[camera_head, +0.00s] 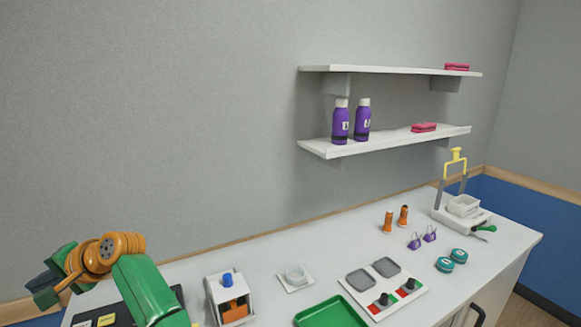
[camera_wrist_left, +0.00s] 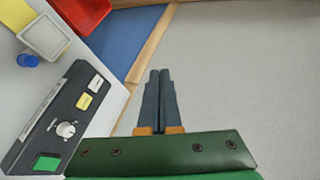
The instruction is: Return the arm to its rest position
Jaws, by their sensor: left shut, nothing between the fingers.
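My left arm, green with an orange joint, comes in at the lower left of the head view. My left gripper (camera_head: 44,290) is at the far left there, above the table's left end. In the left wrist view, my left gripper (camera_wrist_left: 158,82) has its two dark fingers together, shut and empty, with the grey wall and wood trim behind them. My right gripper is not in view.
A dark control box (camera_wrist_left: 62,118) with a knob and coloured buttons lies on the white table (camera_head: 258,268) near my left arm. A white device with a blue knob (camera_head: 228,280) and a green tray (camera_head: 330,314) stand farther right. Wall shelves (camera_head: 390,69) hang above.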

